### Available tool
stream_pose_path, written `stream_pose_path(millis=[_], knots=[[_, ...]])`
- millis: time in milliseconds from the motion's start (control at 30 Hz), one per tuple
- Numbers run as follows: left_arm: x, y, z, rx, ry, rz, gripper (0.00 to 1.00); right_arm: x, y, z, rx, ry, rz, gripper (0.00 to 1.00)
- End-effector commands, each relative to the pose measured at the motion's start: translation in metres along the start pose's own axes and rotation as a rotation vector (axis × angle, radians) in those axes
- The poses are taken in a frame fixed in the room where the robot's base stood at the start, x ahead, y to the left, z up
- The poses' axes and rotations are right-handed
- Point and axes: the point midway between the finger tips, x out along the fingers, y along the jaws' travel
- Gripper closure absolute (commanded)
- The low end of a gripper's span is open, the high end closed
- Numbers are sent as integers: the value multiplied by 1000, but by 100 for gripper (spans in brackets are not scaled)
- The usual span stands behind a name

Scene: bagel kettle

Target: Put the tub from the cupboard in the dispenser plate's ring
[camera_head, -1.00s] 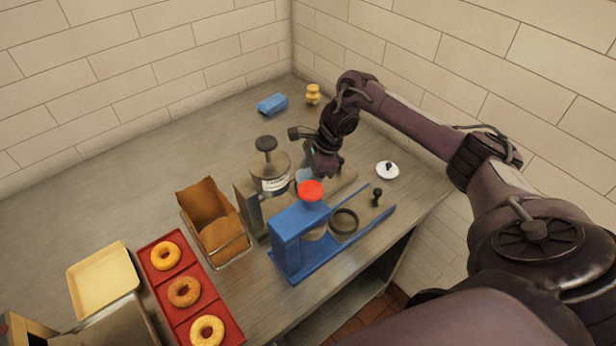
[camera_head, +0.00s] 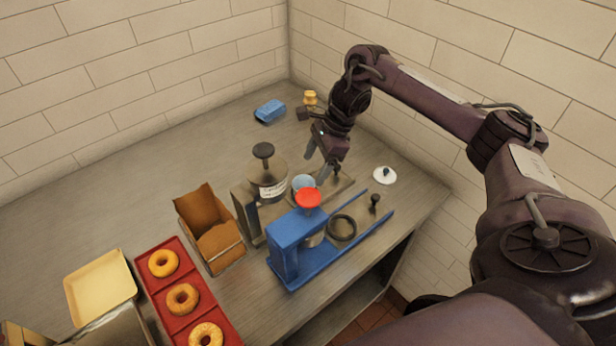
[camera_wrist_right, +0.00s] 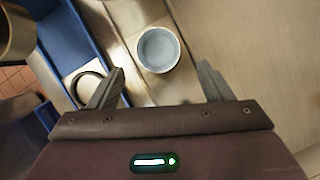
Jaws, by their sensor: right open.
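The light blue tub (camera_head: 303,183) stands upright at the steel dispenser (camera_head: 267,175), between it and the blue dispenser. In the right wrist view the tub (camera_wrist_right: 158,48) stands on a narrow metal plate (camera_wrist_right: 125,18); I cannot tell whether a ring surrounds its base. A dark ring (camera_head: 342,227) on the blue dispenser's plate looks empty. My left gripper is not in view.
The blue dispenser (camera_head: 290,245) with a red knob (camera_head: 308,197) stands close in front. Black knobs stick up from both plates. A white lid (camera_head: 385,175) lies to the right. The back counter is mostly clear.

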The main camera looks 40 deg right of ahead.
Motion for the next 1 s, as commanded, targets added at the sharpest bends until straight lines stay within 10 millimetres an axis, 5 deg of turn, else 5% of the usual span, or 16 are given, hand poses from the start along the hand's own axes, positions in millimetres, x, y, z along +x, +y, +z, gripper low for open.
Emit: stream_pose_path(millis=[100,300,1000], knots=[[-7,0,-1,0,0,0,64,-27,-1,1,1,0,-3,27],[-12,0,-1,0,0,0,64,-46,0,1,0,0,1,27],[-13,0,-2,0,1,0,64,-49,0,0,1,-1,3,27]])
